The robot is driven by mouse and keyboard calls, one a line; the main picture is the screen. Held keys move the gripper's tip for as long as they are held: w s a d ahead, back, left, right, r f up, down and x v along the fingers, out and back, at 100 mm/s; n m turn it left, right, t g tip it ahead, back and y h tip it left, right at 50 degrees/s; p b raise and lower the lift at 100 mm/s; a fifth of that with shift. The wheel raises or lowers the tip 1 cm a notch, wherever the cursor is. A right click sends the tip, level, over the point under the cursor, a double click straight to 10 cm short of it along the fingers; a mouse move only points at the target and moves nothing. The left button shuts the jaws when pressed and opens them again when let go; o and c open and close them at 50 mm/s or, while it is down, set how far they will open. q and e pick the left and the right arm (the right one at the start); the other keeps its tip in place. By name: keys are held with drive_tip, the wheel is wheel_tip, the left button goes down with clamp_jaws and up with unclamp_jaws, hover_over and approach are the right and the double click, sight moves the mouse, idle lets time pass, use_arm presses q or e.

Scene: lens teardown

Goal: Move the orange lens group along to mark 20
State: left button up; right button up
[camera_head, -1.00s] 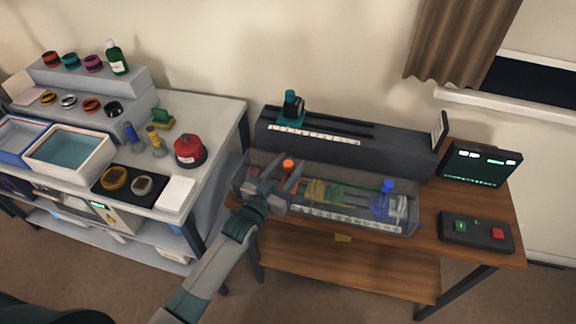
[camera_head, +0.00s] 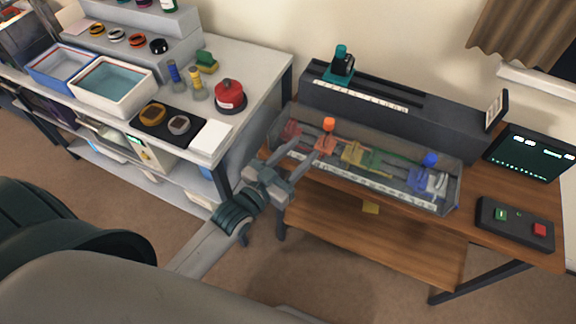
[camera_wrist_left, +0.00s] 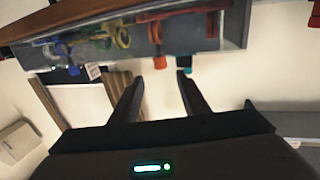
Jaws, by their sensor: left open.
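The orange lens group (camera_head: 326,140) stands in the left part of a clear trough with a white scale (camera_head: 375,187) along its front. Its orange knob sticks up above the trough. It also shows in the left wrist view (camera_wrist_left: 157,45). The scale's numbers are too small to read. My left gripper (camera_head: 297,158) is open and empty at the trough's front left, with its fingers close to the orange group. In the left wrist view its two fingers (camera_wrist_left: 161,80) are apart, with the orange knob beyond their tips. My right gripper is not in view.
A red group (camera_head: 291,130) is left of the orange one. Yellow (camera_head: 356,153) and blue (camera_head: 424,174) groups are to its right. A dark rail with a teal carriage (camera_head: 340,66) runs behind. A button box (camera_head: 515,223) and a screen (camera_head: 530,155) are at right.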

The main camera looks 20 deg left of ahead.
use_arm(q)
drive_tip(key=shift+b+v, duration=0.4)
drive_tip(key=shift+v, duration=1.9)
drive_tip(key=s+a+f+n+g+y, duration=0.1)
drive_tip(key=s+a+f+g+y, duration=0.15)
drive_tip(key=f, duration=1.25)
drive_tip(key=s+a+f+g+y, duration=0.1)
drive_tip(key=s+f+g, duration=0.15)
drive_tip(key=f, duration=1.25)
drive_tip(key=s+a+f+g, duration=0.1)
drive_tip(key=s+f+g, duration=0.1)
drive_tip(key=s+f, duration=0.5)
drive_tip(key=s+a+f+g, duration=0.1)
drive_tip(key=s+f+g, duration=0.3)
drive_tip(key=f, duration=0.6)
drive_tip(key=s+f+g, duration=0.1)
drive_tip(key=s+f, duration=0.3)
drive_tip(key=s, duration=0.4)
drive_tip(key=s+a+f+g+y, duration=0.1)
drive_tip(key=s+f, duration=0.3)
drive_tip(key=s, duration=0.5)
drive_tip(key=s+f+g, duration=0.3)
drive_tip(key=s+f, duration=0.1)
drive_tip(key=s, duration=0.5)
drive_tip(key=shift+a+f+y, duration=0.2)
drive_tip(key=shift+a+y, duration=0.05)
drive_tip(key=shift+y, duration=0.1)
